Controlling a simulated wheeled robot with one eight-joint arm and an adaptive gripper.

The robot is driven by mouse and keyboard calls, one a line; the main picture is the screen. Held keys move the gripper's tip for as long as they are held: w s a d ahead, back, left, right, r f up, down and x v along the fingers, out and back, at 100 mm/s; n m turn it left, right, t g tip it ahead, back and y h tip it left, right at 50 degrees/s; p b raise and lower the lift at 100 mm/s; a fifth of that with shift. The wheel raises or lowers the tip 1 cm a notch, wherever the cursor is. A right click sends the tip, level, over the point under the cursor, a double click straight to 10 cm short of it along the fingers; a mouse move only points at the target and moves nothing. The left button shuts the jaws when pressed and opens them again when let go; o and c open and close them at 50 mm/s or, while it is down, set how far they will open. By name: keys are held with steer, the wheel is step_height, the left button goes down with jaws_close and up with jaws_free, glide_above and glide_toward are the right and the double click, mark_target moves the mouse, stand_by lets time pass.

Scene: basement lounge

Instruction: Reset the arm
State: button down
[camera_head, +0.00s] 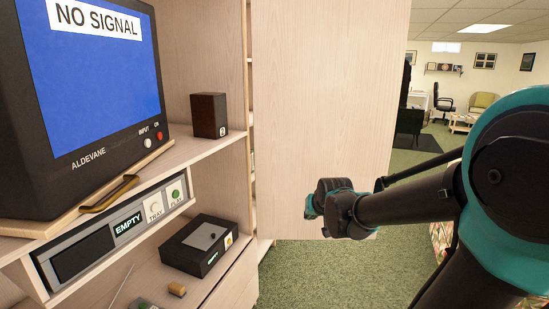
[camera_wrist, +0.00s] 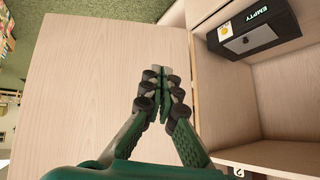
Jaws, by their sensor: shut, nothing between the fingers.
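My arm reaches in from the right in the head view. My gripper (camera_head: 311,206) is at its far end, in front of a pale wooden door panel (camera_head: 325,90), and the arm partly hides it. In the wrist view my gripper (camera_wrist: 163,72) has its fingertips together with nothing between them. The same door panel (camera_wrist: 85,85) fills the left of that view behind the fingers. I cannot tell whether the gripper touches it.
A wooden cabinet holds a television (camera_head: 90,100) reading NO SIGNAL, a small dark speaker (camera_head: 209,115), a player marked EMPTY (camera_head: 110,235) and a black box (camera_head: 200,245), also in the wrist view (camera_wrist: 255,28). Green carpet (camera_head: 310,270) lies below. Chairs stand far back right.

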steer(key=s+d+f+g+h, duration=0.2)
steer(key=s+d+f, duration=0.4)
steer(key=s+d, duration=0.2)
steer(key=s+f+g, duration=0.2)
steer(key=s+f, duration=0.4)
steer(key=s, duration=0.5)
steer(key=shift+s+a+f, duration=0.3)
steer(key=shift+f, duration=0.1)
steer(key=shift+a, duration=0.1)
